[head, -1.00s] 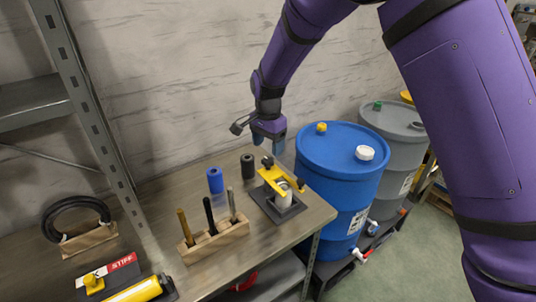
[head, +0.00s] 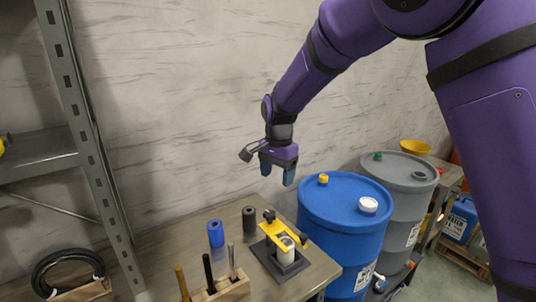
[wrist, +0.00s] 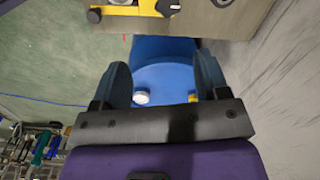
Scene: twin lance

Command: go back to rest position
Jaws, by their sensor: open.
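My gripper (head: 278,172) hangs above the back right of the workbench (head: 190,256), near the wall. It is open and empty, with its two blue-grey fingers pointing down. In the wrist view the gripper (wrist: 163,85) shows its fingers apart, with the blue drum (wrist: 165,75) below and between them. My purple arm reaches in from the upper right in the head view.
A yellow clamp fixture (head: 284,234), blue cylinder (head: 215,233), dark cylinder (head: 249,219) and wooden tool holder (head: 222,289) stand on the bench. The blue drum (head: 345,205) and grey drum (head: 405,185) stand to the right. A metal shelf (head: 85,130) rises at left.

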